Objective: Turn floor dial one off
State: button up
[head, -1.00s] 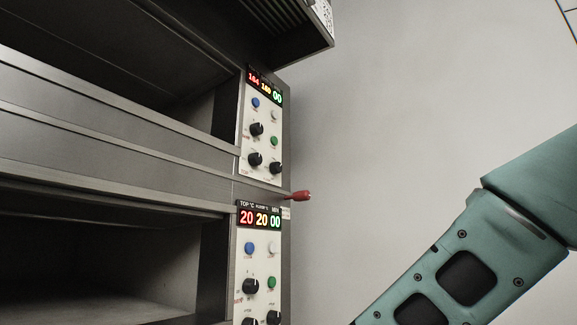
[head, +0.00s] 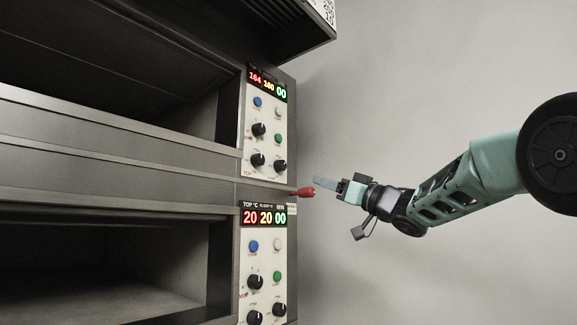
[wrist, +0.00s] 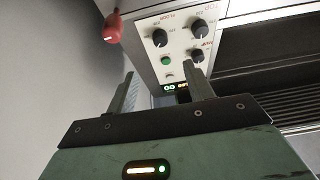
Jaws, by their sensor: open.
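The upper oven control panel (head: 262,118) has black dials. Its lower right dial (head: 280,166) is the one beside the FLOOR lettering in the wrist view (wrist: 159,37), where the panel appears upside down. The dial beside the TOP lettering (wrist: 202,31) is next to it. My gripper (head: 325,181) is right of the panel, near the red handle and apart from the dials. In the wrist view its two fingers (wrist: 162,76) are spread and empty, with the panel beyond them. The exact setting of the floor dial is too small to read.
A red handle (head: 304,192) sticks out just below the upper panel, close to my fingertips. A second panel (head: 264,265) with similar dials is below, its display reading 20 20 00. A plain wall (head: 430,80) lies to the right, with free room before it.

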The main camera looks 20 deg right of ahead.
aim_at(283, 167)
jog(key=p+x, duration=0.7)
jog(key=x, duration=0.7)
jog(key=shift+a+r, duration=0.1)
jog(key=shift+r, duration=0.1)
jog(key=shift+w+a, duration=0.25)
jog(key=shift+w, duration=0.1)
jog(key=c, duration=1)
